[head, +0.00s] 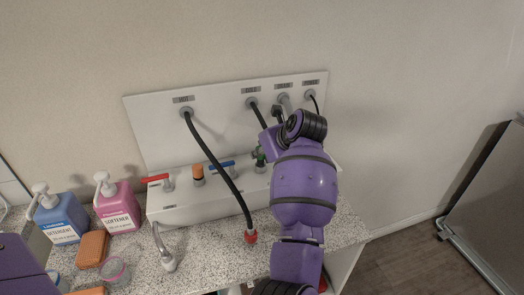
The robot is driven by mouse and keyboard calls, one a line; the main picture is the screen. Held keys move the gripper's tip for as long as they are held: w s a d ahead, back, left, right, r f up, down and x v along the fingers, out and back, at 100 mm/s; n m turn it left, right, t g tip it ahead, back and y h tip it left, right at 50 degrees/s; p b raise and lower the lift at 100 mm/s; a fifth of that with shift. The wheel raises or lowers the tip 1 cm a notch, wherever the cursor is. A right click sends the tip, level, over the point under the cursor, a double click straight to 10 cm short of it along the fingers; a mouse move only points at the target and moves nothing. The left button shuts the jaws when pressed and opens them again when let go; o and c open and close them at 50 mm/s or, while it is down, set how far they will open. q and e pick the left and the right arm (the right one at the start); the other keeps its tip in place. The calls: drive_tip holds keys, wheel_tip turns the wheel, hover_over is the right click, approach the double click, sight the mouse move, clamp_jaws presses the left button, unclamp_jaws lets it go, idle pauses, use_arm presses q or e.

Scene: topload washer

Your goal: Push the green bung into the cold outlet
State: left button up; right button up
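The green bung (261,160) is a small green piece at the cold outlet (261,169), near the blue lever (222,165). It looks upright on or in the outlet's mouth; I cannot tell how deep it sits. My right arm reaches over the counter from the bottom, and its wrist bends down to the left. My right gripper (258,153) is small and mostly hidden by my arm, right at the green bung. I cannot tell whether its fingers are open or shut, or touching it. My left gripper is out of view.
An orange bung (198,171) stands beside the red lever (155,179). A black hose (215,160) hangs from the hot port to a red end on the counter.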

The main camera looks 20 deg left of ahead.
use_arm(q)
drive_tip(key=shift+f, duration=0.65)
use_arm(e)
drive_tip(key=shift+s+a+f, duration=0.2)
drive_tip(key=shift+f, duration=0.1)
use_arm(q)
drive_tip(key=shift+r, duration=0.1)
use_arm(e)
drive_tip(key=shift+r, duration=0.1)
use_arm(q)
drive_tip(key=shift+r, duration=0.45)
use_arm(e)
drive_tip(key=shift+w+d+r, duration=0.2)
drive_tip(key=shift+w+r, duration=0.1)
drive_tip(key=shift+r, duration=0.05)
drive_tip(key=shift+w+a, duration=0.1)
drive_tip(key=shift+a, duration=0.15)
drive_tip(key=shift+d, duration=0.25)
drive_tip(key=shift+w+a+r, duration=0.15)
drive_tip(key=shift+a+r, duration=0.05)
idle(0.4)
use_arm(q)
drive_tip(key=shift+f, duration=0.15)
